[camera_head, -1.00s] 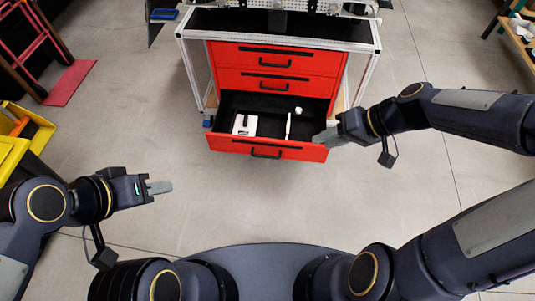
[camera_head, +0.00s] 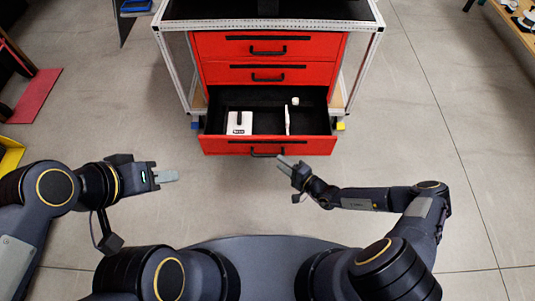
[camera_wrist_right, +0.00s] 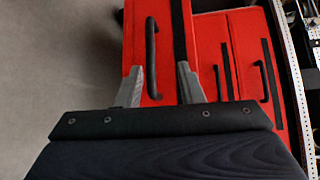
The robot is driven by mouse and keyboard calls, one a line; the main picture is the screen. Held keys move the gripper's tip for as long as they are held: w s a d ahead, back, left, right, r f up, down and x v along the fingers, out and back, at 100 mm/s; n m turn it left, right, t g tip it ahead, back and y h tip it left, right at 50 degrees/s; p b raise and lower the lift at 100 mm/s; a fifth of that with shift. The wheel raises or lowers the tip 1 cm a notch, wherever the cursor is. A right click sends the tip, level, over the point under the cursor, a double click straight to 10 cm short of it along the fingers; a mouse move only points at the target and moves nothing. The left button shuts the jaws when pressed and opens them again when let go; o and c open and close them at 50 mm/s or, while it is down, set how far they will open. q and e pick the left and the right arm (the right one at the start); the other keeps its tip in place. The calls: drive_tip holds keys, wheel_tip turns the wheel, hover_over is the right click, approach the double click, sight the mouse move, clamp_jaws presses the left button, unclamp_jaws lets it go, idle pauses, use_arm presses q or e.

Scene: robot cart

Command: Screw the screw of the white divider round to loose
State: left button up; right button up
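The white divider (camera_head: 287,120) appears as a thin upright white plate inside the open bottom drawer (camera_head: 311,147). A small white round piece (camera_head: 295,101) shows behind it; I cannot tell whether it is the screw. My right gripper (camera_head: 283,163) is in front of the drawer, near its handle, apart from the divider. In the right wrist view its fingers (camera_wrist_right: 160,84) are spread and empty, with a red front and black handle beyond them. My left gripper (camera_head: 168,177) is over the floor at the left; its finger opening cannot be made out.
A white box-like piece (camera_head: 239,122) stands left of the divider in the drawer. Two shut red drawers (camera_head: 225,74) sit above, in a cabinet with a pale metal frame (camera_head: 365,70). The floor (camera_head: 410,150) around the front is clear. A yellow bin (camera_head: 10,152) is far left.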

sight(267, 155)
drive_tip(key=shift+m, duration=0.4)
drive_tip(key=b+x, duration=0.1)
drive_tip(key=x, duration=0.3)
drive_tip(key=f+b+x, duration=0.1)
drive_tip(key=b+x, duration=0.1)
drive_tip(key=x, duration=0.2)
drive_tip(key=shift+a+f, duration=0.2)
drive_tip(key=shift+f, duration=0.05)
drive_tip(key=shift+s, duration=0.1)
clamp_jaws()
